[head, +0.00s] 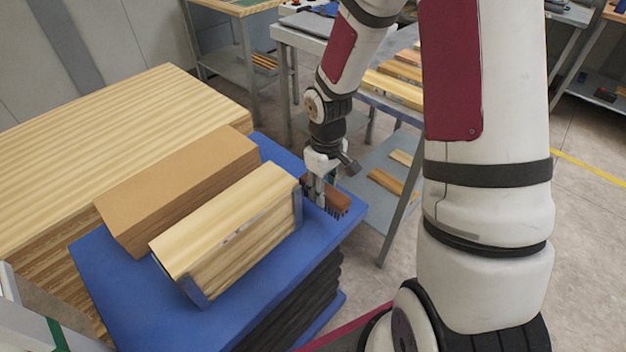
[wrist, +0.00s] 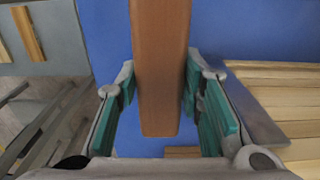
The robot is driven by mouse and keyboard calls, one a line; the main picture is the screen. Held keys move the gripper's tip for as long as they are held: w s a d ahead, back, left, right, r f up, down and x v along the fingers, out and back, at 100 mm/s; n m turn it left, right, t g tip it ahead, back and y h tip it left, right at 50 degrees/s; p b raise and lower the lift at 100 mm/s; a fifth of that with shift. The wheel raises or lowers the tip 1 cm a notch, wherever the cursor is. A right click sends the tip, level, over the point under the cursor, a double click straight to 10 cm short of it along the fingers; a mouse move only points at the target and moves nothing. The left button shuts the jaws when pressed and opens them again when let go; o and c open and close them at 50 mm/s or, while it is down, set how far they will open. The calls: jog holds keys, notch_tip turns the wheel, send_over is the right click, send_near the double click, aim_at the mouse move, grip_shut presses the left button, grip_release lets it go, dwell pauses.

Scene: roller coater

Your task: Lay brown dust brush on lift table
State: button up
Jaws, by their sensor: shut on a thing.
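The brown dust brush (head: 337,199) is at the right back corner of the blue lift table (head: 110,287), with its dark bristles facing down. My gripper (head: 322,196) is shut on the brush from above. In the wrist view the brush's brown wooden back (wrist: 160,70) runs between the green-padded fingers (wrist: 161,105), over the blue table top. The brush is at or just above the table surface; I cannot tell whether the bristles touch it.
A pale wooden block with grey metal ends (head: 225,225) and a brown block (head: 180,185) lie on the lift table, close left of my gripper. A large striped wood stack (head: 100,135) stands further left. A grey workbench (head: 300,38) with boards stands behind.

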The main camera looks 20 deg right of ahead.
jog(key=w, duration=0.7)
jog(key=shift+w+d+f, duration=0.2)
jog(key=shift+d+f, duration=0.1)
jog(key=shift+f, duration=1.8)
jog(key=o, duration=1.1)
jog(key=shift+f, duration=0.15)
